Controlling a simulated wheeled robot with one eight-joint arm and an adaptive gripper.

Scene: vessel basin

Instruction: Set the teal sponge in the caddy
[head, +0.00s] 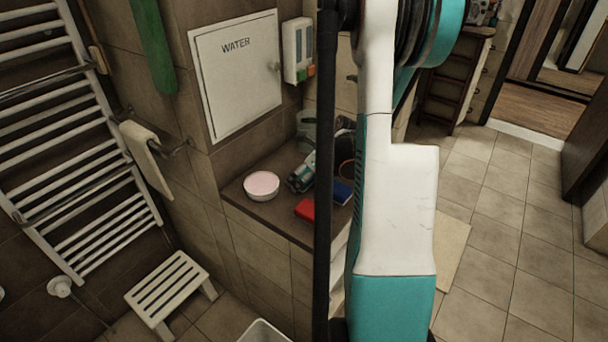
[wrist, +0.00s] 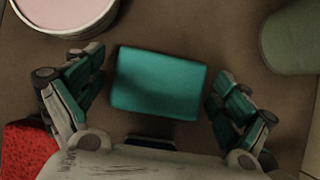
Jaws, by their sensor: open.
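The teal sponge (wrist: 160,84) is a flat rectangular block lying on the brown counter in the wrist view. My gripper (wrist: 158,72) is open, with one finger on each side of the sponge and a visible gap at both sides. The gripper also shows in the head view (head: 303,174), over the counter and partly behind my arm. I cannot make out the teal sponge in the head view. A grey-green rounded container (wrist: 291,36) stands to the right in the wrist view. It seems to be the one at the back of the counter (head: 306,124); I cannot tell whether it is the caddy.
A white bowl with pink contents (head: 262,186) stands left on the counter (head: 285,222). A red sponge (head: 304,209) lies near the front edge, with a blue one (head: 342,192) beside it. A dispenser (head: 298,50) hangs on the wall. A slatted stool (head: 168,290) stands on the floor.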

